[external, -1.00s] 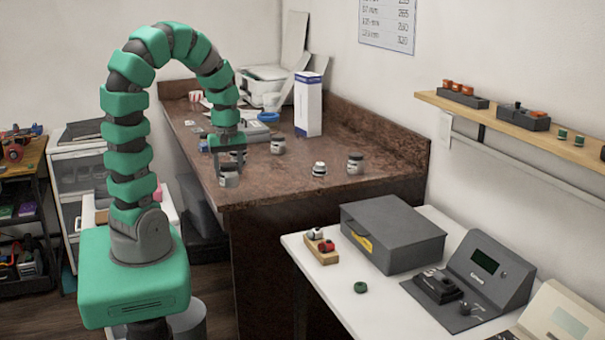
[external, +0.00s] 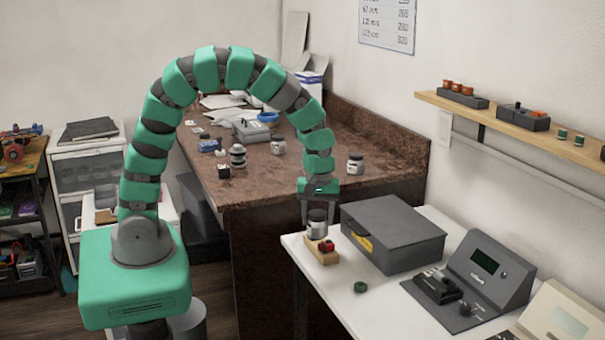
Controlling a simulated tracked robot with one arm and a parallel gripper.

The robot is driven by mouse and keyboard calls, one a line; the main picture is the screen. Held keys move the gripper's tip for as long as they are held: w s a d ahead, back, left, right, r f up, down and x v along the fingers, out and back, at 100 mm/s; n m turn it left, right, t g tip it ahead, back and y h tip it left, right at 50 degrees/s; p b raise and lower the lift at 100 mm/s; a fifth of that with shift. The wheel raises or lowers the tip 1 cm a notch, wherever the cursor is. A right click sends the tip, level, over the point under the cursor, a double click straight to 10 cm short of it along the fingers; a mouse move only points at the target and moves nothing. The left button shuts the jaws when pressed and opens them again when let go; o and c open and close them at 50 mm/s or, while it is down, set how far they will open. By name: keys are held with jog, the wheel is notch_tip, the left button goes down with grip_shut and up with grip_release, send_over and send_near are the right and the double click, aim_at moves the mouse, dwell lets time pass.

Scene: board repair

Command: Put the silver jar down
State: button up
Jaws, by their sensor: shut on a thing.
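The silver jar (external: 317,224), with a grey lid and dark band, is upright between the fingers of my gripper (external: 317,206). My gripper points down and is shut on it. The jar is at the left edge of the white table, in line with the back part of a small wooden block (external: 325,258). I cannot tell whether it touches the block or hangs just above it. A red-and-black part (external: 327,247) sits on the block's front part. The block's back part is hidden behind the jar.
A dark grey box (external: 392,235) stands close to the right. A green ring (external: 361,287) lies in front on the white table (external: 335,285). Other jars (external: 355,163) (external: 278,146) and a stacked dark part (external: 238,156) stand on the brown counter (external: 265,185). The white table's front left is mostly clear.

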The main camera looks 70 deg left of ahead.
jog(key=s+d+f+m, duration=0.1)
jog(key=d+f, duration=0.1)
jog(key=d, duration=0.6)
jog(key=d+f+m, duration=0.1)
jog(key=d+f, duration=0.1)
jog(key=d, duration=0.7)
send_over(401, 299)
jog(key=shift+f+b, duration=0.3)
jog(key=shift+f, duration=2.35)
jog(key=o, duration=1)
jog(key=shift+o, duration=0.2)
jog(key=shift+r, duration=0.15)
notch_tip(401, 299, up, 12)
